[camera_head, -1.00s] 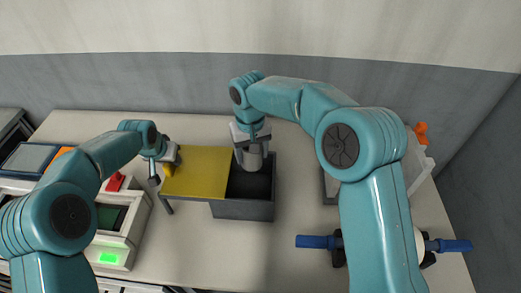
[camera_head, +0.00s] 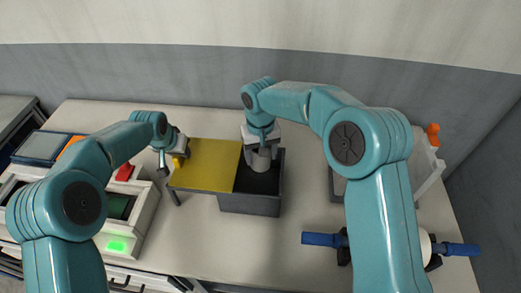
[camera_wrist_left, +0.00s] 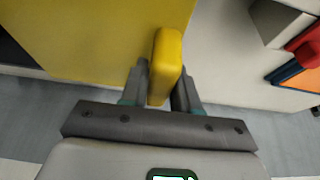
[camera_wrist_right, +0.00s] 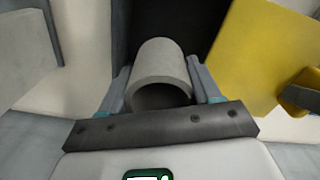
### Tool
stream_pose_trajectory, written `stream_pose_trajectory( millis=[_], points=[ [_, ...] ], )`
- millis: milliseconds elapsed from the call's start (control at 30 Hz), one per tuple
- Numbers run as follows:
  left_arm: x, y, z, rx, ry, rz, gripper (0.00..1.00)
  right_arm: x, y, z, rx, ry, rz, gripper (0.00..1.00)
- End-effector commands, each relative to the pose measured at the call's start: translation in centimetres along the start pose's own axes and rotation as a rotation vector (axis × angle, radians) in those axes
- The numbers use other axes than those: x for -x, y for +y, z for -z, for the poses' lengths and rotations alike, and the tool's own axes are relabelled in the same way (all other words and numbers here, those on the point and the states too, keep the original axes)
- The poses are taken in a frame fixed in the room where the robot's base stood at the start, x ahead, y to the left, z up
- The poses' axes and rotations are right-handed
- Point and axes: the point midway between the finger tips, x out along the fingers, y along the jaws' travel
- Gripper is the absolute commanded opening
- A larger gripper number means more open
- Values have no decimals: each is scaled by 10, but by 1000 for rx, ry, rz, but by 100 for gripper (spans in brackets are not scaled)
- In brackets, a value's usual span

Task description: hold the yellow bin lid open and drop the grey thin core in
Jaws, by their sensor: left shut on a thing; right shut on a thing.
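The yellow lid (camera_head: 209,165) stands slid to the left of the dark grey bin (camera_head: 251,204), whose right part is uncovered. My left gripper (camera_head: 176,158) is shut on the lid's yellow handle (camera_wrist_left: 165,66) at its left end. The grey core (camera_head: 261,160) is a short hollow tube, held by my right gripper (camera_head: 262,145) over the bin's opening. In the right wrist view the core (camera_wrist_right: 162,74) sits between the two fingers, with the dark bin interior behind it. How far its lower end is inside the bin is hard to tell.
A blue-ended rod (camera_head: 322,240) on stands lies at the front right. A grey tray (camera_head: 338,187) is partly hidden behind my right arm. The table front between them is clear.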

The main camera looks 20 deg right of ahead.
Motion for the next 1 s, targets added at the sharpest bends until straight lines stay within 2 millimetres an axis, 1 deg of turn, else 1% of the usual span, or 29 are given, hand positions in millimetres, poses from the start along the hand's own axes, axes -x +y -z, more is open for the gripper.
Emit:
stream_pose_trajectory(
  millis=[33, 400, 533, 767, 800, 867, 900, 1000],
  points=[
    [1, -1, 1, 1, 4, 2, 0, -6, 0, 0, 0, -2, 0, 32],
    [1, -1, 1, 1, 4, 2, 0, -46, 0, 0, 0, -2, 0, 32],
    [1, -1, 1, 1, 4, 2, 0, -54, 0, 0, -1, 0, 0, 32],
    [1, -1, 1, 1, 4, 2, 0, -55, 0, 0, 0, 0, 0, 32],
    [1, -1, 1, 1, 4, 2, 0, -55, 0, 0, 0, 0, 0, 69],
    [1, -1, 1, 1, 4, 2, 0, -55, 0, 0, 0, 0, 0, 89],
    [1, -1, 1, 1, 4, 2, 0, -55, 0, 0, 0, 0, 0, 92],
    [1, -1, 1, 1, 4, 2, 0, -55, 0, 0, 0, 0, 0, 92]
  ],
)
